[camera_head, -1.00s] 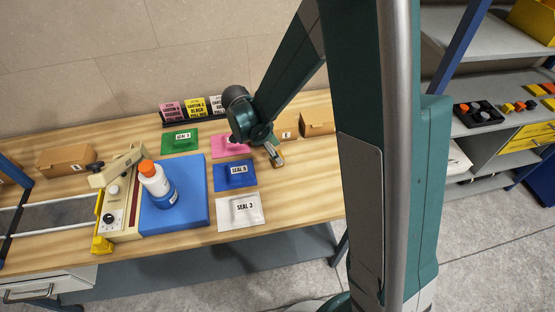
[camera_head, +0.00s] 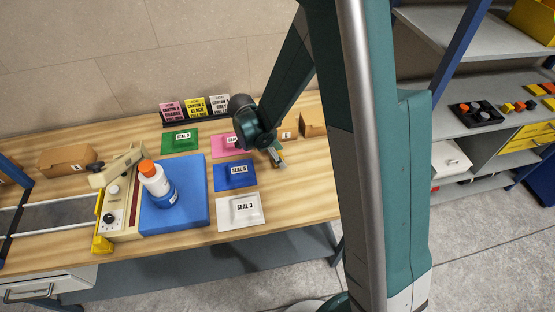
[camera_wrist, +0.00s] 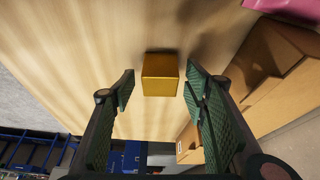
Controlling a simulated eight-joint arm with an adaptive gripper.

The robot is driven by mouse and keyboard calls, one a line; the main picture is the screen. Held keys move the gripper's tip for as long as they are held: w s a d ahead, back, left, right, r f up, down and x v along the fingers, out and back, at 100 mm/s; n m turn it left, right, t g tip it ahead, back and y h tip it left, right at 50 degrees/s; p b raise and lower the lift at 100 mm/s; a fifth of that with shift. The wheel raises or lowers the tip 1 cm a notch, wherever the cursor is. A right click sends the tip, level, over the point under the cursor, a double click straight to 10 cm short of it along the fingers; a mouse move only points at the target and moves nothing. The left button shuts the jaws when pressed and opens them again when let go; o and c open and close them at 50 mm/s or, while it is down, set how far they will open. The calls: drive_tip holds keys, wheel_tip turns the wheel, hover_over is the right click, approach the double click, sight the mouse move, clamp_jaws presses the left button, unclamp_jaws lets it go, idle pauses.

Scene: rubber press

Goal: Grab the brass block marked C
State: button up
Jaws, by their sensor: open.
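A plain gold-coloured block (camera_wrist: 160,75) rests on the wooden table in the wrist view. No letter is legible on its visible faces. My gripper (camera_wrist: 158,88) is open, with one green-padded finger on each side of the view and the block in line with the gap between them. The block appears just beyond the fingertips, and no contact shows. In the head view my gripper (camera_head: 280,160) is low over the right part of the table, right of the pink packet. In that view the fingers and arm mostly hide the block.
Cardboard boxes (camera_wrist: 275,70) lie close on the right in the wrist view. In the head view, blue (camera_head: 236,175), white (camera_head: 240,210) and green (camera_head: 180,141) seal packets lie left of my gripper. Bare table (camera_head: 305,195) extends in front of it.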

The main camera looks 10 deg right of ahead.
drive_tip(key=c, duration=1.2)
drive_tip(key=shift+r, duration=0.2)
drive_tip(key=shift+r, duration=4.8)
